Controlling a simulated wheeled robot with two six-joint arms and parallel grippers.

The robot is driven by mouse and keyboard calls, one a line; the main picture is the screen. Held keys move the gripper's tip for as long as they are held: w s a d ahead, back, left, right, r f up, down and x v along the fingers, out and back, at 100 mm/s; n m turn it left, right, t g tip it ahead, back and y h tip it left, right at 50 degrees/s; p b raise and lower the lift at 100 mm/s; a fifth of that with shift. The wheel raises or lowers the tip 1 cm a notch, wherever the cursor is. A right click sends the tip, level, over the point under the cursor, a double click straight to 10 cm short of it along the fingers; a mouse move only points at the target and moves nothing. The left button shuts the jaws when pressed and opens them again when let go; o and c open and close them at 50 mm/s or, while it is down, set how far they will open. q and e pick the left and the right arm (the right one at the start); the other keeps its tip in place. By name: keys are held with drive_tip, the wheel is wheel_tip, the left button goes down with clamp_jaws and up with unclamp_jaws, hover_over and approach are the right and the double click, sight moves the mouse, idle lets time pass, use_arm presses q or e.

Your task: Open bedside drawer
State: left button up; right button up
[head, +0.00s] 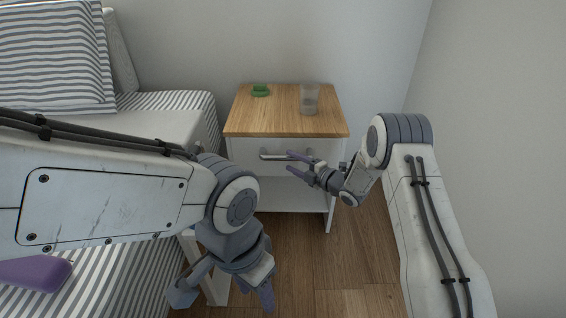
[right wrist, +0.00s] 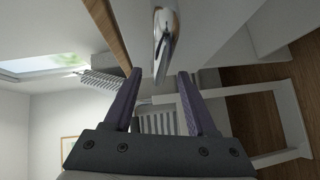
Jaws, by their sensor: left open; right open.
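The bedside table (head: 245,125) has a wooden top and a white drawer front (head: 243,148) that looks shut. A shiny metal bar handle (head: 272,157) runs across the drawer front. My right gripper (head: 290,162) is open at the handle, its fingertips close to the bar. In the right wrist view the handle (right wrist: 164,45) lies ahead of the open fingers (right wrist: 160,74), its near end in line with the gap between them. I cannot tell whether they touch. My left gripper (head: 225,296) is open and empty, low in front of the bed and away from the drawer.
A clear glass (head: 309,99) and a small green object (head: 260,90) stand on the table top. A bed with striped bedding (head: 170,101) is at the left, close to the table. Wooden floor (head: 335,270) is free in front, and a wall (head: 480,130) stands at the right.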

sight(287, 160)
drive_tip(key=shift+b+x, duration=0.6)
drive_tip(key=shift+x, duration=1.8)
drive_tip(key=shift+c, duration=0.4)
clamp_jaws()
